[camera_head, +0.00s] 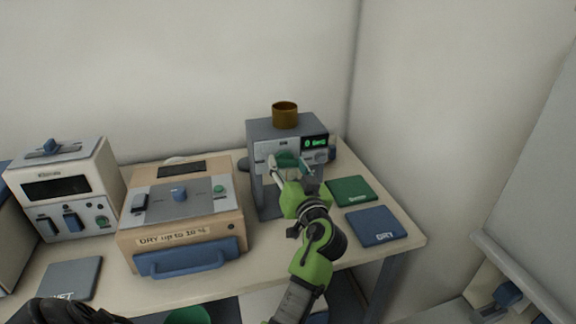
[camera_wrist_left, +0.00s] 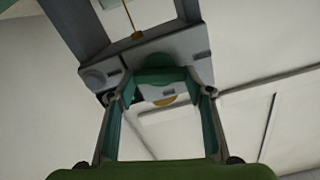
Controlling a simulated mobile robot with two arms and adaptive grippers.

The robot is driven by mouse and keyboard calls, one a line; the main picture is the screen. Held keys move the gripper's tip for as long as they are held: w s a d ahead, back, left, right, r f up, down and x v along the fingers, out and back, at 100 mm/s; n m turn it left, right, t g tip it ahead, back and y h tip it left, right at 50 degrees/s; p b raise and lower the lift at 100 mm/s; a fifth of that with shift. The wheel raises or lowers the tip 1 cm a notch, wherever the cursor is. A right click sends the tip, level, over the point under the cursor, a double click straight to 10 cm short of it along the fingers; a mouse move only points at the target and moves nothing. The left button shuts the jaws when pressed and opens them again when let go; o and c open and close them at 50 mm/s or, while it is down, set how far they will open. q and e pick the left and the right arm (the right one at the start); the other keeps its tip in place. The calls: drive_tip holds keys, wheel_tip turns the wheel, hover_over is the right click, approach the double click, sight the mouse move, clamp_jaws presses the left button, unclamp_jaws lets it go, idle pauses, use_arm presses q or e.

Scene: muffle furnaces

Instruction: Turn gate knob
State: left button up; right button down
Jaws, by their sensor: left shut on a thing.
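The gate knob (camera_head: 287,158) is a teal knob on the front panel of a grey machine (camera_head: 268,193) at the back right of the table. My left gripper (camera_head: 290,166) reaches up to this panel and is shut on the knob. In the left wrist view, the teal knob (camera_wrist_left: 158,74) sits between the two fingers of the left gripper (camera_wrist_left: 160,92). In the head view, the fingers hide part of the knob and panel, so its exact angle is hard to tell.
A brown cup (camera_head: 285,115) stands on the machine. A green mat (camera_head: 351,191) and a blue mat (camera_head: 377,226) lie to its right. A tan box (camera_head: 189,250) with a blue handle and a white device (camera_head: 75,190) stand to the left. A grey mat (camera_head: 70,279) lies front left.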

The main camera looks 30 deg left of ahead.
use_arm(q)
drive_tip(key=m, duration=0.2)
drive_tip(key=shift+m+p, duration=0.3)
drive_tip(key=shift+m, duration=0.1)
drive_tip(key=m+p, duration=0.1)
drive_tip(key=m, duration=0.3)
drive_tip(key=shift+w+r+m+p, duration=0.1)
drive_tip(key=shift+m+p, duration=0.2)
drive_tip(key=shift+p, duration=0.05)
drive_tip(key=m+p, duration=0.2)
drive_tip(key=m, duration=0.2)
drive_tip(key=shift+d, duration=0.1)
drive_tip(key=shift+m+p, duration=0.95)
drive_tip(key=shift+m, duration=0.75)
drive_tip(key=o, duration=1.1)
drive_tip(key=shift+f, duration=0.2)
drive_tip(key=shift+w, duration=0.1)
drive_tip(key=shift+f, duration=0.1)
